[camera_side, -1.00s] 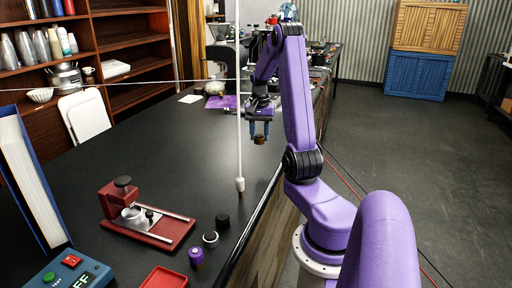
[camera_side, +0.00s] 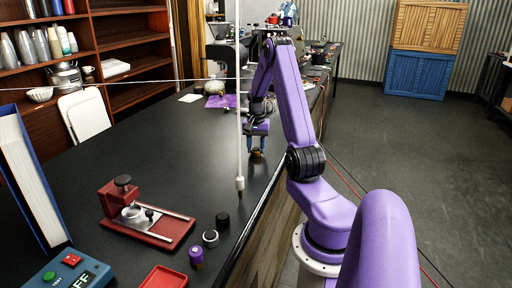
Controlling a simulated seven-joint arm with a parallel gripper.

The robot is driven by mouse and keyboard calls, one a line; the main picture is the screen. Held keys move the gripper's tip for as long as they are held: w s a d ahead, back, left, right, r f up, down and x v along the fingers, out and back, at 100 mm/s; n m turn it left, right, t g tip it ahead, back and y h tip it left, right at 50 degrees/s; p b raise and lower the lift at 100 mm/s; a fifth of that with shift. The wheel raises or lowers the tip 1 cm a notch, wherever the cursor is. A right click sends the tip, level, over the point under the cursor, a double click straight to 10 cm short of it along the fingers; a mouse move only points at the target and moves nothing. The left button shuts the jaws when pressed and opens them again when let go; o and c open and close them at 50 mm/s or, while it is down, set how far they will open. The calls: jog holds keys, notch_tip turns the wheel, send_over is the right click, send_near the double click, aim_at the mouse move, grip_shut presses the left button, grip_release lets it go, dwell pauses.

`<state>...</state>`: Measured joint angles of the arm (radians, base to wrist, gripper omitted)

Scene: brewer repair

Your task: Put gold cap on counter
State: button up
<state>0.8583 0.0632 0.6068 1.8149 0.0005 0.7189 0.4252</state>
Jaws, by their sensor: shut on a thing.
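My gripper (camera_side: 256,150) is low over the black counter (camera_side: 160,130), just right of the white pole and near the counter's right edge.
A white pole (camera_side: 239,120) stands close left of my gripper. A red fixture (camera_side: 146,222), a black cap (camera_side: 222,220), a silver ring (camera_side: 210,238), a purple cap (camera_side: 196,256) and a red tray (camera_side: 164,278) are nearer. The counter's middle is clear.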

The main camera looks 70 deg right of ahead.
aim_at(256, 149)
jog(key=shift+f, duration=0.15)
jog(key=o, duration=1.1)
notch_tip(256, 149, up, 12)
jog(key=w+a+r+n, duration=0.15)
jog(key=a+n, duration=0.25)
jog(key=a, duration=0.6)
jog(key=w+a+n, duration=0.3)
jog(key=a+n, duration=0.1)
jog(key=a, duration=0.5)
jog(key=w+a+n, duration=0.2)
jog(key=a+n, duration=0.2)
jog(key=a, duration=0.6)
jog(key=s+a+n, duration=0.8)
jog(key=s+a, duration=0.1)
jog(key=a, duration=0.4)
jog(key=s+a+f+n, duration=0.2)
jog(key=s+a+n, duration=0.2)
jog(key=s+n, duration=0.4)
jog(key=s, duration=0.5)
jog(key=shift+s, duration=0.15)
